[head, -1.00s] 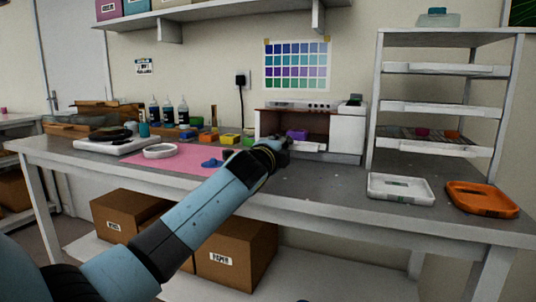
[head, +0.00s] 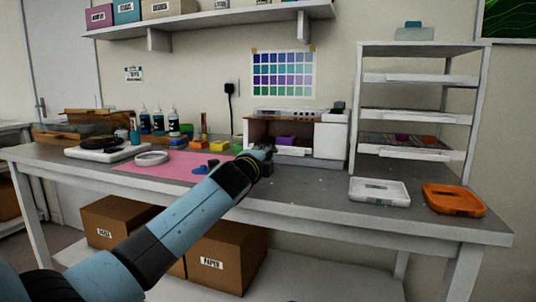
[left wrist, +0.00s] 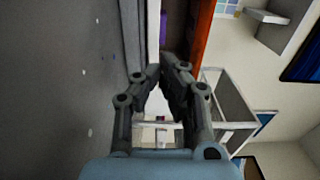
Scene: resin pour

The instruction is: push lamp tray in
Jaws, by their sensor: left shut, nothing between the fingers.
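The lamp unit (head: 331,140) is a white box with a dark reddish opening at the back of the bench. Its pale tray (head: 292,151) lies low in the opening, with a purple block (head: 285,140) on it. My left gripper (head: 264,153) is shut and empty, just in front of the left part of the opening. It hides part of the tray, and I cannot tell whether it touches it. In the left wrist view, the fingers (left wrist: 162,72) point toward a purple patch and a reddish wall (left wrist: 201,30). My right gripper is not in view.
A pink mat (head: 180,167) with a white ring (head: 152,158) lies left of my arm. A white tray (head: 379,190), an orange tray (head: 454,199) and a shelf rack (head: 415,79) are on the right. The bench front between is mostly clear.

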